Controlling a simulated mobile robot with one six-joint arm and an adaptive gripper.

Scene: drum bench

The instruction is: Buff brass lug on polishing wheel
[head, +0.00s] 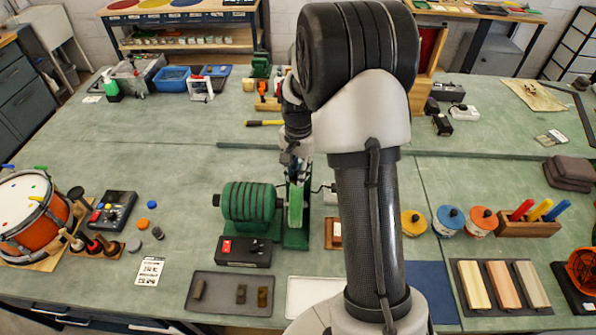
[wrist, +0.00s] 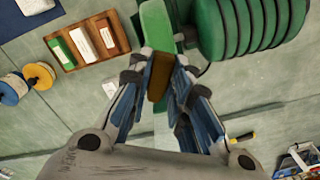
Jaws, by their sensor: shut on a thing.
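My gripper (wrist: 160,88) is shut on a brown-gold brass lug (wrist: 160,75), held between its two fingertips in the wrist view. The green polishing wheel (wrist: 156,25) is right beyond the lug's far end; I cannot tell if they touch. In the head view my gripper (head: 297,158) is just above and behind the narrow green wheel (head: 296,206), and the held lug is hidden. The green ribbed motor (head: 249,202) is left of the wheel. Several brown lugs lie in a dark tray (head: 220,307) at the front.
A black switch box (head: 243,251) with a red button stands before the motor. A wooden box (wrist: 68,62) of coloured bars is beside the wheel. A pale tray (head: 308,281) lies in front. A drum (head: 38,218) is far left. My arm hides part of the bench.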

